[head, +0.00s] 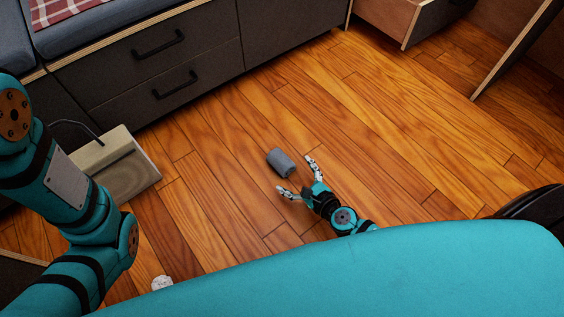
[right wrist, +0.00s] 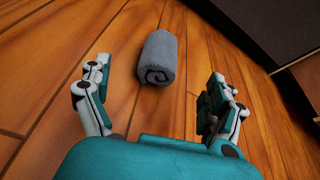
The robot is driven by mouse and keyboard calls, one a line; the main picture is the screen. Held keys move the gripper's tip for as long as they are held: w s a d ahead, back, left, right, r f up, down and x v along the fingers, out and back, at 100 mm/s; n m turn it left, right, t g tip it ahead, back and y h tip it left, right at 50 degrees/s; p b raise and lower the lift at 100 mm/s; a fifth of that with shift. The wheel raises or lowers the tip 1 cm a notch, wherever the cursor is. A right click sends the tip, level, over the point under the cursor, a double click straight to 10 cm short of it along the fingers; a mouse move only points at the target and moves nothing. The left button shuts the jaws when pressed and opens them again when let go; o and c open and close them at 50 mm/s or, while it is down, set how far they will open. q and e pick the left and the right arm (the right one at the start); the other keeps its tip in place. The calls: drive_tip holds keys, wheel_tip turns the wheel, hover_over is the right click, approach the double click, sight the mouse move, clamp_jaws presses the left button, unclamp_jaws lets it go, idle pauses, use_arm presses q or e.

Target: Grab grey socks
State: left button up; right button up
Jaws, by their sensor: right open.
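The grey socks, a small rolled grey bundle (head: 281,162), lie on the wooden floor near the middle of the head view. In the right wrist view the same grey roll (right wrist: 158,57) shows its spiral end, just beyond the fingertips and between their lines. My right gripper (head: 299,175) is open and empty, with its fingers spread towards the roll; it also shows in the right wrist view (right wrist: 153,85). The roll appears apart from both fingers. My left arm comes in from the left of the head view, but its gripper does not show clearly.
Dark drawers (head: 160,65) with black handles line the back left. An open drawer (head: 412,20) sticks out at the top right. A beige box-like thing (head: 118,170) stands at the left. The floor (head: 380,140) around the roll is clear.

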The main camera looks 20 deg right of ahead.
sight(282, 161)
drive_tip(key=x, duration=0.3)
drive_tip(key=shift+w+f, duration=0.1)
drive_tip(key=shift+w, duration=0.05)
drive_tip(key=shift+b+x, duration=0.8)
drive_tip(key=shift+x, duration=1.9)
drive_tip(key=shift+w+d, duration=0.1)
drive_tip(key=shift+c, duration=0.2)
drive_tip(key=shift+r, duration=0.25)
drive_tip(key=c, duration=1.1)
